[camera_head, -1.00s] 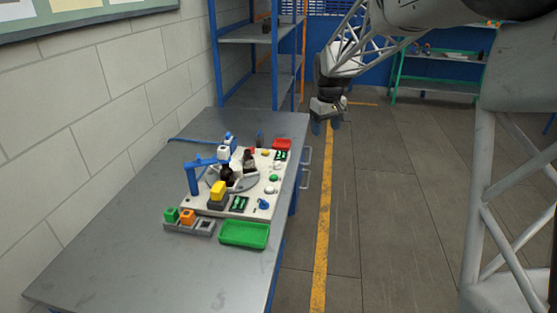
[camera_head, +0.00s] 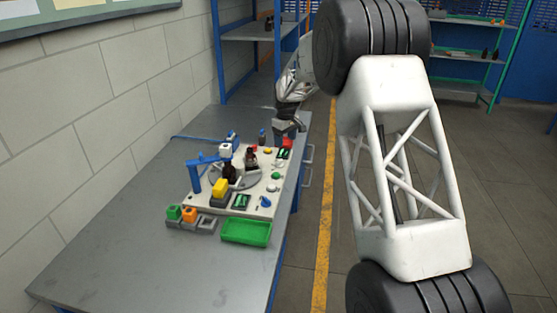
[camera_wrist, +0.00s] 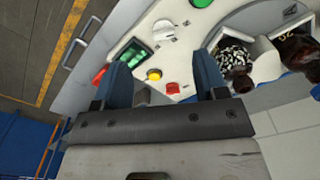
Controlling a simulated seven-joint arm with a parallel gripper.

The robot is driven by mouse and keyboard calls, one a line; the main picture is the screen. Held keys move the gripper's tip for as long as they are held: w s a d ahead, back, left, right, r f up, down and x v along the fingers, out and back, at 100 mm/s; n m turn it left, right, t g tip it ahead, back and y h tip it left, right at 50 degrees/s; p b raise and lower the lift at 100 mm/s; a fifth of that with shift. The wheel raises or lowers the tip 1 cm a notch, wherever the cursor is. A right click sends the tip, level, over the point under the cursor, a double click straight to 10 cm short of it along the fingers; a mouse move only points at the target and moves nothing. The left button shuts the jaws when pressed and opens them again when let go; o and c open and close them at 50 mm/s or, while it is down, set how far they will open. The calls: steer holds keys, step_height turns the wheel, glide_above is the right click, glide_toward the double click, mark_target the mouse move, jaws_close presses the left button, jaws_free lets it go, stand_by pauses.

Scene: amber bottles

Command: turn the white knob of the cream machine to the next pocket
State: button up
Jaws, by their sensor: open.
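The cream machine (camera_head: 240,202) stands on the grey table; its panel (camera_wrist: 188,42) shows in the wrist view. A white knob (camera_wrist: 163,30) sits on the panel between a green display and a green button; in the head view it is a small white spot (camera_head: 277,163). A second white round part (camera_head: 272,188) lies nearer on the panel. My gripper (camera_wrist: 161,65) is open and empty, its blue fingers apart above the machine's far end. The knob lies ahead of the fingertips, not between them. Amber bottles (camera_head: 229,172) stand in the turntable's pockets.
Yellow (camera_wrist: 153,74) and red (camera_wrist: 172,88) buttons show between my fingers. A blue post (camera_head: 195,178) rises at the left. The table's near part is clear.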

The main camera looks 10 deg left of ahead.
mark_target(279, 163)
steer(key=shift+n, duration=0.3)
steer(key=w+a+f, duration=0.1)
steer(key=f, duration=0.1)
steer(key=w+a+f, duration=0.1)
steer(key=a, duration=0.1)
steer(key=shift+f, duration=0.4)
steer(key=shift+f, duration=0.1)
steer(key=shift+f, duration=3.8)
steer(key=c, duration=0.9)
